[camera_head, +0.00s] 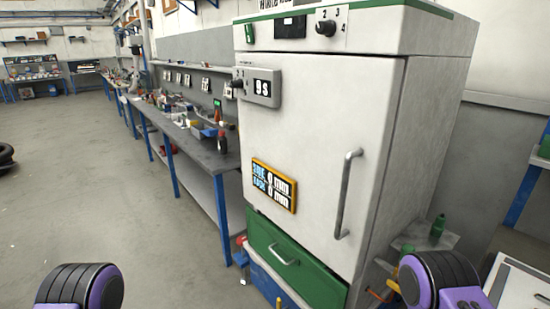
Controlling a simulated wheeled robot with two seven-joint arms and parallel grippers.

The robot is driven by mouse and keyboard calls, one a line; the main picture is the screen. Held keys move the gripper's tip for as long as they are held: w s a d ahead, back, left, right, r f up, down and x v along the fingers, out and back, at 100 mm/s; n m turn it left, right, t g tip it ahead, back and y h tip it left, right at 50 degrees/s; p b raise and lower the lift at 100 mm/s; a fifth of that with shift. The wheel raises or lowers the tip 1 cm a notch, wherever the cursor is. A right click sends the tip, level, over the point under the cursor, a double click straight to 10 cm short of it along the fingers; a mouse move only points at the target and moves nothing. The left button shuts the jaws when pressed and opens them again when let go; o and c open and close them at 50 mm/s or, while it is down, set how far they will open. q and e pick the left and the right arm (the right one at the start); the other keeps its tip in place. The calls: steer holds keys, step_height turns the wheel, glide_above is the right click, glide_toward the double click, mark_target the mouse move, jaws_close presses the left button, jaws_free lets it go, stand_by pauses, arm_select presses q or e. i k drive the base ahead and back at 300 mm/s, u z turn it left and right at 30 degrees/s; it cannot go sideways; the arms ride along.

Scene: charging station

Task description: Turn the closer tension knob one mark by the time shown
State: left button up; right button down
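A white cabinet (310,150) with a shut door and a vertical bar handle (346,195) stands right of centre. A small grey box (262,87) at the door's upper left edge has a display reading "9s". A small dark knob (237,86) sits at that box's left side; its marks are too small to read. Another black knob (326,28), with numbers such as 2, 3 and 4 around it, is on the top panel. Only my purple and black arm parts show at the bottom left and bottom right; neither gripper is in view.
A yellow-framed display (273,185) with mm readings is on the door. A green drawer (295,262) is below it. A long workbench (207,150) with tools runs behind on the left. The floor (90,190) on the left is mostly clear.

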mark_target(236, 84)
steer(key=u, duration=0.05)
steer(key=k, duration=0.6)
steer(key=u, duration=0.6)
steer(key=i, duration=1.3)
steer(key=z, duration=0.7)
